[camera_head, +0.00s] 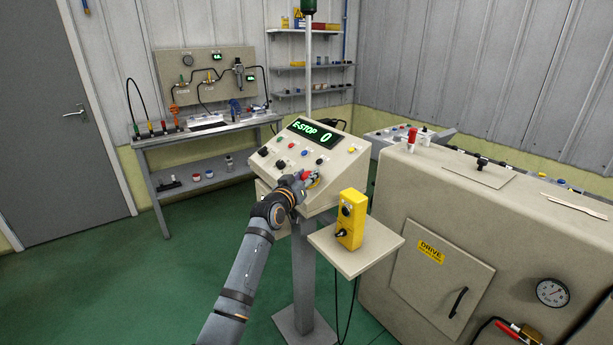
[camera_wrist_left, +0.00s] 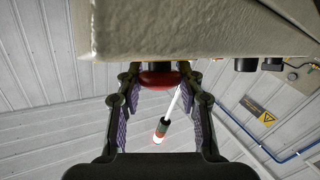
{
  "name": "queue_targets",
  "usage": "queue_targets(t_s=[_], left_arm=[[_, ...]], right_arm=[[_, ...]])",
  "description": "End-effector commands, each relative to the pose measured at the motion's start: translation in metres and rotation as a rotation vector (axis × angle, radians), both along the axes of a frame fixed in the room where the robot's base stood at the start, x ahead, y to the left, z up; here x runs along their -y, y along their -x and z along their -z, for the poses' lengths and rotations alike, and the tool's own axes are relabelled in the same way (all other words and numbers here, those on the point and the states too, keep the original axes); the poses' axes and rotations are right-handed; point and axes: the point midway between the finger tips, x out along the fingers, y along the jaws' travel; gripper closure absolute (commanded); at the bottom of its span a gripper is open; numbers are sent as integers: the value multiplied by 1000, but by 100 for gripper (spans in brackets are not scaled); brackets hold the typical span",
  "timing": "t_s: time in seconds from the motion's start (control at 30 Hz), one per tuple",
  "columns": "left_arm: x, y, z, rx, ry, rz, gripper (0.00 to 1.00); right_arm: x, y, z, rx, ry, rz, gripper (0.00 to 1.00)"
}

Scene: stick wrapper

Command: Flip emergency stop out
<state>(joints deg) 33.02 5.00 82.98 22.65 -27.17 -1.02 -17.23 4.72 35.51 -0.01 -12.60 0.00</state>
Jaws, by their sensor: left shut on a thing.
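The emergency stop is a red mushroom button low on the front of a beige control console (camera_head: 345,158). In the head view its red cap (camera_head: 306,174) shows beside my left gripper (camera_head: 308,180), which partly covers it. In the left wrist view the red cap (camera_wrist_left: 162,79) sits between the two fingers of my left gripper (camera_wrist_left: 160,100), close under the console's panel (camera_wrist_left: 200,30). The fingers are closed on the cap's sides. The console display (camera_head: 317,132) reads "E-STOP" and "0". My right gripper is not in view.
A yellow pendant box (camera_head: 351,219) stands on a small shelf (camera_head: 375,256) right of my left gripper. A big beige machine cabinet (camera_head: 510,215) stands on the right. A workbench (camera_head: 205,130) is behind on the left. Green floor (camera_head: 150,280) is clear at left.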

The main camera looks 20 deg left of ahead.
Motion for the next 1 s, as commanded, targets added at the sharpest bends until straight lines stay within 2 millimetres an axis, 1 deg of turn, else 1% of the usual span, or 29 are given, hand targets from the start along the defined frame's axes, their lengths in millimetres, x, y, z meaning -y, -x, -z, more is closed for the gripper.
queue_targets(t_s=[0.03, 0.13, 0.17, 0.33, 0.5, 0.73, 0.77, 0.9, 0.93, 1.0], left_arm=[[0, 0, 0, 0, 0, 0, 85], [0, 0, 0, 0, 0, 0, 98], [0, 0, 0, 0, 0, 0, 100], [0, 0, -1, 0, 0, 0, 100], [-2, 2, -16, 1, 0, 0, 100], [-2, 2, -14, 3, 0, -1, 100], [-2, 2, -14, 3, 0, -1, 60], [-2, 2, -14, 2, 0, -1, 41], [-2, 2, -13, 2, 0, -1, 38], [-2, 2, -13, 1, 0, 0, 38]], right_arm=[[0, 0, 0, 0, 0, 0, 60], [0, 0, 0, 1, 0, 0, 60], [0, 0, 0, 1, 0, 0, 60], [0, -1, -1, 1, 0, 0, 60], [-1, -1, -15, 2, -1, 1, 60], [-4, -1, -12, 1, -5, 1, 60], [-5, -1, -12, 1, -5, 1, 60], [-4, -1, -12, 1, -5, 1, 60], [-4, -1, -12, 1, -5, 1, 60], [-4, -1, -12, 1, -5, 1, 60]])
